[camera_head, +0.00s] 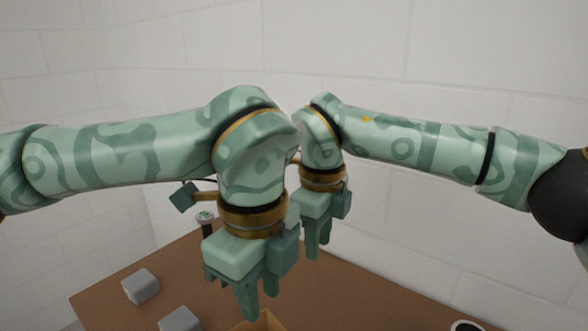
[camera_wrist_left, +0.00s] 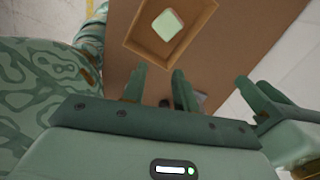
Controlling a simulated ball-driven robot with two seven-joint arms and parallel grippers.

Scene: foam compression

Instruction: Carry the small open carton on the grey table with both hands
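The small open carton (camera_wrist_left: 146,48) is tan and has a pale green block (camera_wrist_left: 166,25) inside. Only its upper edge (camera_head: 264,320) shows at the bottom of the head view. My left gripper (camera_head: 261,303) is above and beside the carton, with its fingers apart and nothing between them. Its two fingers also show in the left wrist view (camera_wrist_left: 158,88). My right gripper (camera_head: 318,248) hangs further right and farther back, with its fingers apart and empty. Neither gripper touches the carton. The tabletop (camera_head: 345,300) looks brown, not grey.
Two grey blocks (camera_head: 140,286) (camera_head: 180,320) lie on the table's left part. A dark upright object with a pale top (camera_head: 206,219) stands at the back left. A dark, pale-rimmed round object (camera_head: 465,326) is at the bottom right. The table between is clear.

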